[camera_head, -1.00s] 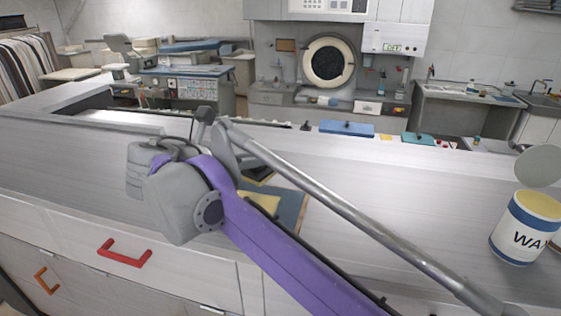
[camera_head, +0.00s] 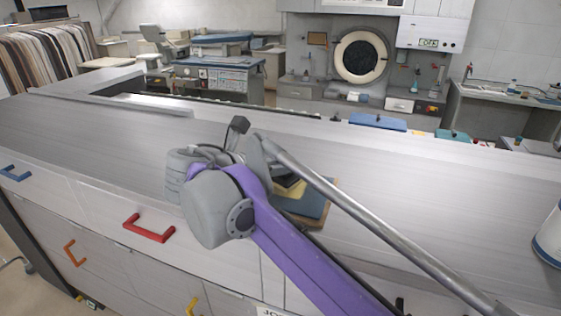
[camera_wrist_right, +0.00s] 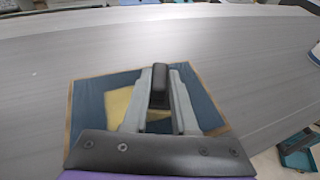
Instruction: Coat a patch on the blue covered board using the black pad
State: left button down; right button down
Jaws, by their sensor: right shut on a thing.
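The blue covered board (camera_wrist_right: 93,95) lies flat on the bench top, brown along its edges. A yellow patch (camera_wrist_right: 117,103) shows on its blue face. My right gripper (camera_wrist_right: 160,78) is over the board, shut on the black pad (camera_wrist_right: 159,90), beside the yellow patch. Whether the pad touches the board I cannot tell. In the head view the board (camera_head: 315,202) and yellow patch (camera_head: 293,190) are partly hidden behind my right arm, and the fingertips are hidden too. My left gripper is not in view.
The grey bench top (camera_head: 90,130) is clear to the left. A white and blue can (camera_head: 550,238) stands at the right edge. A blue item (camera_head: 378,121) and a teal item (camera_head: 452,135) lie along the far side. Drawers with red (camera_head: 149,229) and blue (camera_head: 15,173) handles face the front.

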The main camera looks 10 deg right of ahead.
jog(key=shift+w, duration=0.1)
jog(key=shift+f+b, duration=0.3)
jog(key=shift+f, duration=0.45)
dwell(0.6)
jog(key=shift+a, duration=0.1)
